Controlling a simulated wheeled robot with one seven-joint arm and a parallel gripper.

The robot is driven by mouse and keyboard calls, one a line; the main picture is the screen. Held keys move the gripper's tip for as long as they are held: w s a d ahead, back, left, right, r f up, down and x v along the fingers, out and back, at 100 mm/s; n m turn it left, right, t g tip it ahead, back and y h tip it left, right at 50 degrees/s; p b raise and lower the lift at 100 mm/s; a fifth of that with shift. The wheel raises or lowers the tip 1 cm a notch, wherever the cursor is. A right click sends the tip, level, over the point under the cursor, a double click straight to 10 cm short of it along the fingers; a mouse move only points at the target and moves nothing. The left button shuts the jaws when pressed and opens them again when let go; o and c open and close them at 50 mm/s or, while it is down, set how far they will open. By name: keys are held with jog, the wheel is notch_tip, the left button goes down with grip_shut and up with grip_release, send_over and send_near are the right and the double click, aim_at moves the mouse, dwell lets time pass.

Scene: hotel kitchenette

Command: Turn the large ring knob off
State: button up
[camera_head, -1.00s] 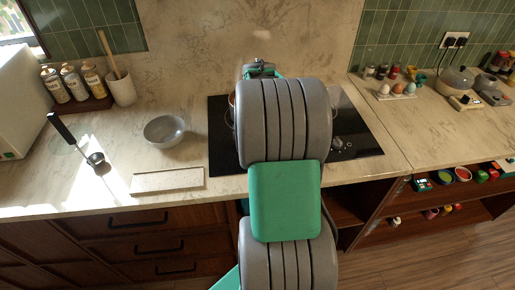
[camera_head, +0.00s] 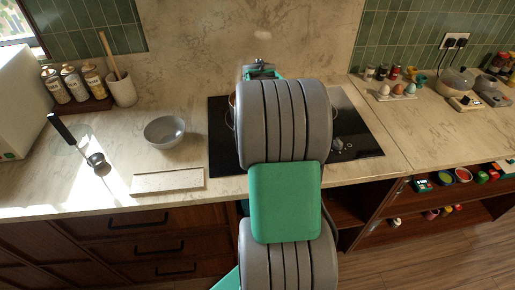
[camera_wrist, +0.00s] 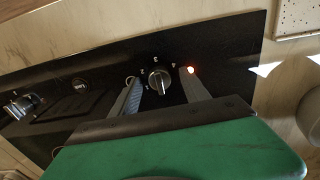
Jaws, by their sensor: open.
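In the wrist view, a round dark knob with a silvery grip bar (camera_wrist: 160,80) stands on the black cooktop panel (camera_wrist: 225,45), with small white marks around it. A small red light (camera_wrist: 190,69) glows just right of it. My gripper (camera_wrist: 161,88) is open, with one finger to each side of this knob; I cannot tell whether either finger touches it. In the head view, my arm hides my gripper and much of the cooktop (camera_head: 222,150).
A grey bowl (camera_head: 165,131), a flat pale board (camera_head: 167,181) and a black-handled ladle (camera_head: 95,159) lie left of the cooktop. Eggs on a holder (camera_head: 397,94) stand to its right. Counter between the cooktop and the eggs is mostly clear.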

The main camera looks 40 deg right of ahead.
notch_tip(320, 180, up, 8)
jog(key=shift+f+b, duration=0.1)
jog(key=shift+b, duration=0.45)
